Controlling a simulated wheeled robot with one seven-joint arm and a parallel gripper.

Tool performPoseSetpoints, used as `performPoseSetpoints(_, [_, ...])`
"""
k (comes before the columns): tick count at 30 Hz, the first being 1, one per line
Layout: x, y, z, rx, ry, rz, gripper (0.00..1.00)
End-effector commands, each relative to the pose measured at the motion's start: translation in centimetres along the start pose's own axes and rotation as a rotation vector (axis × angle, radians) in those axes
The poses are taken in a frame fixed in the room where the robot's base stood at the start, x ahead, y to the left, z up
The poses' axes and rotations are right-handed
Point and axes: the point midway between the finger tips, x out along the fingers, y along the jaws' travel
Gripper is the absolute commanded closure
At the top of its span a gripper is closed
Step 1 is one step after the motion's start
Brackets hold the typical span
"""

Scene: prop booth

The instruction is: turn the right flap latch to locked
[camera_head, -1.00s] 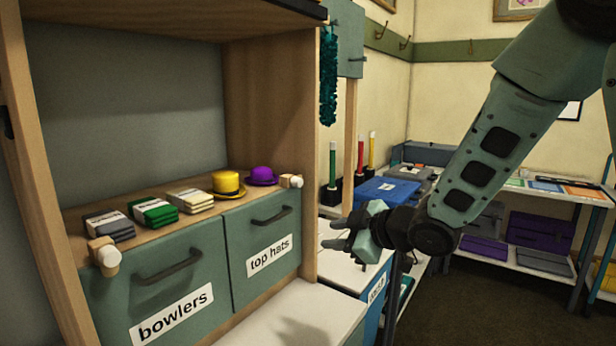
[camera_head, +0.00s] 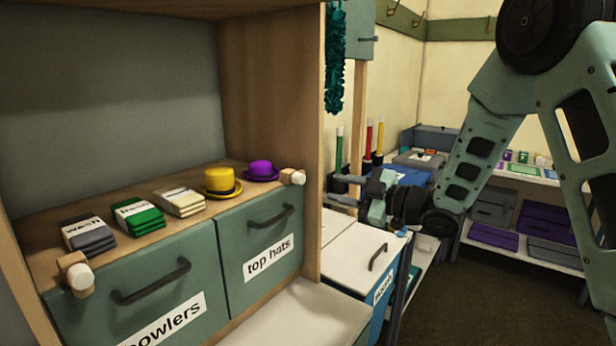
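The right flap latch (camera_head: 293,177), a wooden block with a white round end, sits at the top right corner of the green flap labelled "top hats" (camera_head: 262,238). A similar left latch (camera_head: 76,275) sits at the top left of the flap labelled "bowlers" (camera_head: 150,290). Both flaps look closed. My gripper (camera_head: 340,190) is to the right of the right latch, near its height in the picture and apart from it. Its fingers point left, spread with a gap, and nothing shows between them. I cannot tell how far it is from the latch in depth.
A yellow hat (camera_head: 221,181), a purple hat (camera_head: 261,170) and folded cloth stacks (camera_head: 138,217) stand on the shelf above the flaps. The cabinet's wooden side post (camera_head: 312,120) rises beside the right latch. A white-topped chest (camera_head: 350,250) is below my gripper.

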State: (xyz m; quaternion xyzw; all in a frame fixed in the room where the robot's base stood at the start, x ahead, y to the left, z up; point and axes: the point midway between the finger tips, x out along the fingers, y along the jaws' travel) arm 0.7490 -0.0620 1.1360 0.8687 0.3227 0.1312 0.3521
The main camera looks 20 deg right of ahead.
Motion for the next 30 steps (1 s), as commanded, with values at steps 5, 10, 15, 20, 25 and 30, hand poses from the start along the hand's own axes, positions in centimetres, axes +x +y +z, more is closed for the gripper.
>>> performPoseSetpoints(5, [3.9,0.0,-0.2,0.002,0.002,-0.003,0.66])
performPoseSetpoints(10, [6.9,0.1,-0.2,0.001,0.001,-0.002,0.66])
performPoseSetpoints(15, [8.6,0.0,-0.1,0.001,-0.001,-0.002,0.66])
performPoseSetpoints(20, [9.3,0.0,0.0,0.001,0.000,0.000,0.66])
performPoseSetpoints(25, [9.3,-0.1,0.0,0.001,-0.001,0.000,0.66])
performPoseSetpoints(30, [9.3,0.0,0.0,0.001,-0.001,0.000,0.94])
